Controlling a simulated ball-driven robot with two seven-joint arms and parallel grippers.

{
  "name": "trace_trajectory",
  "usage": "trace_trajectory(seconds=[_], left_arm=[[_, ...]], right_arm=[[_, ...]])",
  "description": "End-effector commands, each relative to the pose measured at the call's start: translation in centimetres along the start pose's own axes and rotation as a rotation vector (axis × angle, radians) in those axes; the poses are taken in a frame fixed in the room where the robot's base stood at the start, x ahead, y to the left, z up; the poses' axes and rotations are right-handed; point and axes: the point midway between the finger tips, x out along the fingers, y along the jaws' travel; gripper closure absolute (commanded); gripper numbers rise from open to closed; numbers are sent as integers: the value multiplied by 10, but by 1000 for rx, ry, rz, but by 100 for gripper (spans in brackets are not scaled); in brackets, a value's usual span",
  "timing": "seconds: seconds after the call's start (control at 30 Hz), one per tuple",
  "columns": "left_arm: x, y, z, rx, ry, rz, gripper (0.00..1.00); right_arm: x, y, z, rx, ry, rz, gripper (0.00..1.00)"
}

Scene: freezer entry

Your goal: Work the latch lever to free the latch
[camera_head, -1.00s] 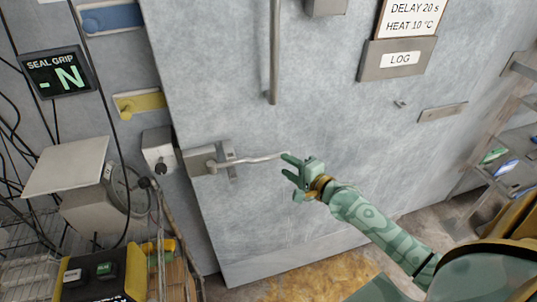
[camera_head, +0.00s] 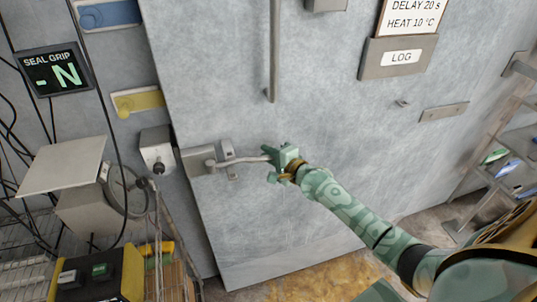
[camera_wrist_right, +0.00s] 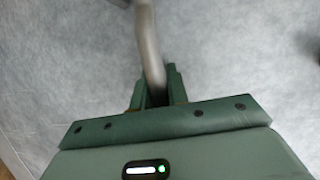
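The latch lever (camera_head: 243,160) is a grey metal bar on the grey door. It runs right from its pivot at the latch plate (camera_head: 195,161), roughly level in the head view. My right gripper (camera_head: 270,160), green, is at the lever's free end. In the right wrist view the lever (camera_wrist_right: 150,50) passes between the two fingers (camera_wrist_right: 156,88), which sit close on both sides of it. The gripper looks shut on the lever, and its fingers hide the end. My left gripper is not in view.
A vertical door handle (camera_head: 274,50) is above the latch. A grey box with a black knob (camera_head: 156,150) is left of it. A cart with a yellow-black button box (camera_head: 98,272) stands lower left, shelves (camera_head: 505,150) at right. The door below the lever is clear.

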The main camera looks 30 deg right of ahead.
Motion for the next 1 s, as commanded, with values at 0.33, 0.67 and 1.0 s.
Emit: trace_trajectory(seconds=[0.33, 0.67, 1.0], left_arm=[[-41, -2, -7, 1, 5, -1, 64], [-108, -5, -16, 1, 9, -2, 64], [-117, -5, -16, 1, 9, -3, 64]], right_arm=[[-12, -6, 7, 23, 72, -7, 100], [-44, 2, 27, 63, 291, -23, 100], [-54, 12, 35, 70, 380, -30, 100]])
